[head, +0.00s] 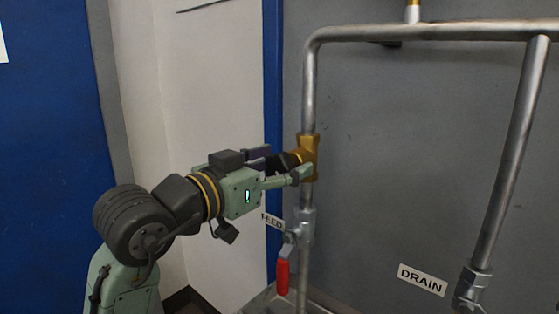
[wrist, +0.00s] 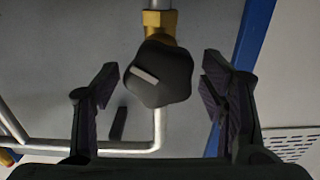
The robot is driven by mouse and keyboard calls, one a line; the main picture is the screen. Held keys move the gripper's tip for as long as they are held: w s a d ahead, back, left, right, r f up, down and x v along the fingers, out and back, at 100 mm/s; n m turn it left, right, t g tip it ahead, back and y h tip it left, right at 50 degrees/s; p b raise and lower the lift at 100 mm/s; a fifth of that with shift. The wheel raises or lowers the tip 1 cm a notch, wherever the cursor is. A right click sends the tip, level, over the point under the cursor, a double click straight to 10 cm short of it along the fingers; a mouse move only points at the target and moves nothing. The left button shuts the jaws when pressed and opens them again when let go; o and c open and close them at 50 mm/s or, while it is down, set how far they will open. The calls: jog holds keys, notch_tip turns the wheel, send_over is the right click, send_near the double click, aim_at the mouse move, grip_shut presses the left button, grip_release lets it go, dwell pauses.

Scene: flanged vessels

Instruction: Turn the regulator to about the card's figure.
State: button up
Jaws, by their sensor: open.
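The regulator's black lobed knob (wrist: 160,76) lies between the open fingers of my gripper (wrist: 161,92) in the wrist view, with a gap on each side. A pale pointer bar on the knob slants toward the upper left in that view. The knob sits on a brass regulator body (head: 309,156) in the vertical pipe, seen in the head view. There my gripper (head: 288,172) reaches the body from the left, and its fingers partly hide the knob. No card with a readable figure shows in either view.
Below the regulator is a valve with a red lever (head: 282,277) hanging down, beside a partly hidden FEED label (head: 272,221). A DRAIN label (head: 422,280) and another pipe (head: 516,150) are at the right. A blue upright (head: 272,80) stands left of the pipe.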

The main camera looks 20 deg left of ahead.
jog(key=c, duration=1.1)
jog(key=shift+n, duration=0.7)
jog(key=o, duration=1.1)
jog(key=v, duration=1.2)
